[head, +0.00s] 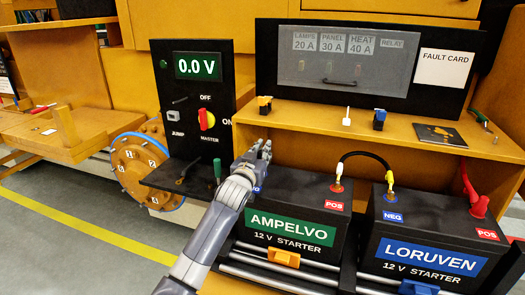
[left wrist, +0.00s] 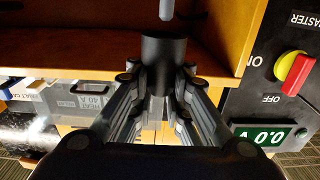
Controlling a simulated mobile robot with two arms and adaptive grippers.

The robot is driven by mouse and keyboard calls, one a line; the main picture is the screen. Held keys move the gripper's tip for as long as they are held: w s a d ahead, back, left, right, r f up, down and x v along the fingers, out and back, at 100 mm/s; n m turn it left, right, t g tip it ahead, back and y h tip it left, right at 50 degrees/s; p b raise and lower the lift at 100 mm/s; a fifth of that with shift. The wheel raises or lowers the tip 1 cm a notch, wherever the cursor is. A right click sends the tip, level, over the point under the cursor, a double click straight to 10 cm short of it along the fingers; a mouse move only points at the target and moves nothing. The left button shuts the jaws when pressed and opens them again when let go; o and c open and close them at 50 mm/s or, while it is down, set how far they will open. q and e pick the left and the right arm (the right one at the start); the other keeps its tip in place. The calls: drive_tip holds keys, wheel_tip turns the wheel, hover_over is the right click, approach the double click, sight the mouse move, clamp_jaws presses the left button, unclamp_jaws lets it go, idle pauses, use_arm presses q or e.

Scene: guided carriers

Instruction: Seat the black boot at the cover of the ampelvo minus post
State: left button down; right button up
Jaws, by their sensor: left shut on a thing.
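The Ampelvo battery (head: 340,225) stands on the lower shelf, with its green name label facing me. My left gripper (head: 262,150) is above its left end, by a blue label partly covered by my gripper. The minus post is not distinguishable in the head view. In the left wrist view my left gripper (left wrist: 163,90) is shut on the black boot (left wrist: 163,50), a short dark cylinder between the fingers. A grey-blue rod (left wrist: 166,10) lies just beyond the boot's far end, apart from it in the picture. My right gripper is not in view.
The Loruven battery (head: 435,240) stands to the right, joined to the Ampelvo plus post by a black-and-yellow cable (head: 365,155). A red boot (head: 478,206) sits on its plus side. The switch panel (head: 190,100) rises at left, reading 0.0 V. A wooden shelf (head: 310,120) overhangs behind.

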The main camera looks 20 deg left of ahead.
use_arm(q)
drive_tip(key=shift+f, duration=0.1)
drive_tip(key=shift+f+b, duration=0.45)
drive_tip(key=shift+f, duration=0.15)
drive_tip(key=shift+f+b, duration=0.5)
drive_tip(key=shift+f, duration=0.25)
drive_tip(key=c, duration=1.4)
unclamp_jaws()
